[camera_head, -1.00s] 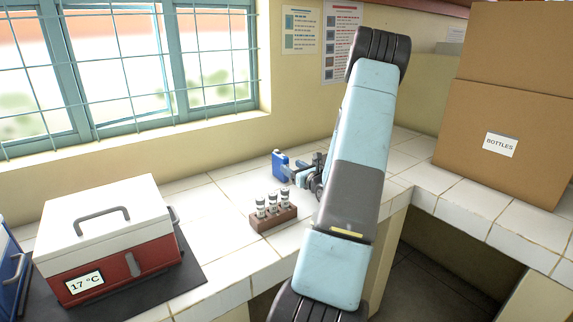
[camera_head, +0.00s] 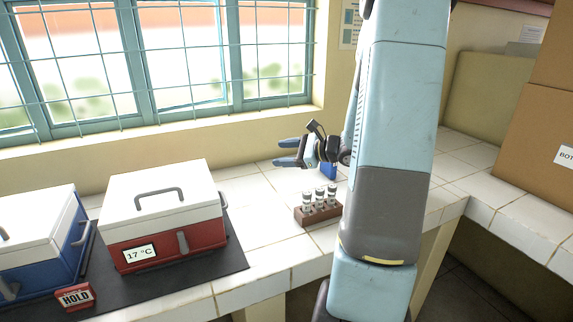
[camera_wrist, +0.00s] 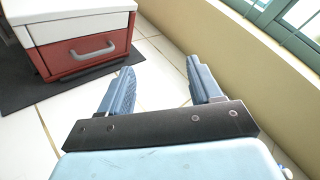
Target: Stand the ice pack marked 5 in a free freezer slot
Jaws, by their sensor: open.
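A blue block (camera_head: 328,171), which looks like an ice pack, stands on the tiled counter near the wall. My gripper partly hides it, and no number is readable on it. My gripper (camera_head: 284,152) is above the counter, its fingers pointing left, away from the block. In the wrist view my gripper (camera_wrist: 157,88) is open, with only bare tiles showing between its fingers. I see no freezer slot; the cool boxes have their lids shut.
A red cool box (camera_head: 165,235) reading 17 °C and a blue cool box (camera_head: 38,262) stand on a dark mat (camera_head: 222,262). A HOLD sign (camera_head: 75,298) is in front. A vial rack (camera_head: 320,214) stands below my gripper in the picture. Cardboard boxes (camera_head: 545,135) are at right.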

